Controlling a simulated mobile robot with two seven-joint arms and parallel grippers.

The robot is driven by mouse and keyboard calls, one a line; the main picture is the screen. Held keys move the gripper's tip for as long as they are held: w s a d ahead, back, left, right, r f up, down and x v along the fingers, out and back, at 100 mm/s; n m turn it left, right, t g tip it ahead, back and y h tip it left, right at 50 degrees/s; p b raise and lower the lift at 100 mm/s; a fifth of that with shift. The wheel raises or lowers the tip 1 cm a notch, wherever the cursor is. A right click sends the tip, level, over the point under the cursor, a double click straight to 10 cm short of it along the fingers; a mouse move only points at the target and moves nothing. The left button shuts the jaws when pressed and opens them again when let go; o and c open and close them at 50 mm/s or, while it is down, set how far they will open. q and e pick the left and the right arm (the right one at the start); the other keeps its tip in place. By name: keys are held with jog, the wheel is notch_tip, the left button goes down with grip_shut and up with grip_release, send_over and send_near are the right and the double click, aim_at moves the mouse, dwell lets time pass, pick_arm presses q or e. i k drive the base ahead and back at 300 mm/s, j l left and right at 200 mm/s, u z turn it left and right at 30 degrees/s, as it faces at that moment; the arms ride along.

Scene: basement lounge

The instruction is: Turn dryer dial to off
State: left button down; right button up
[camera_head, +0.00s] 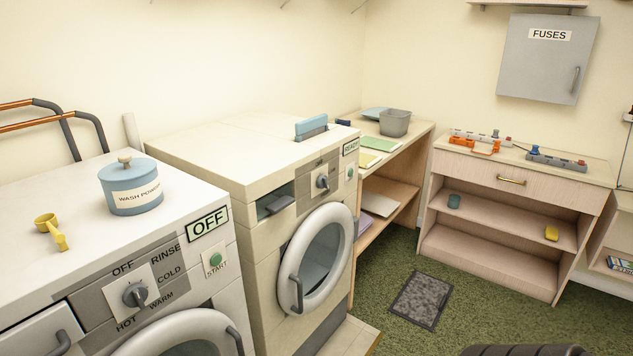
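The dryer (285,215) is the cream machine in the middle of the view. Its dial (323,182) is a grey knob on a dark panel above the door. The dial's marks are too small to read. A display (351,147) beside it reads READY. A green button (350,172) sits below the display. The dryer's round door (343,226) looks closed, with a grey handle. Neither of my grippers is in view.
A washer (215,275) stands at the near left; its display (207,223) reads OFF. It bears a wash powder tin (136,190) and a yellow scoop (52,230). Shelves stand behind. Green carpet with a grey mat (421,300) lies right of the dryer.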

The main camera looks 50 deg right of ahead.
aim_at(322, 183)
jog(key=z, duration=1.6)
jog(key=i+l+u, duration=0.6)
jog(key=i+l, duration=0.1)
jog(key=l, duration=0.1)
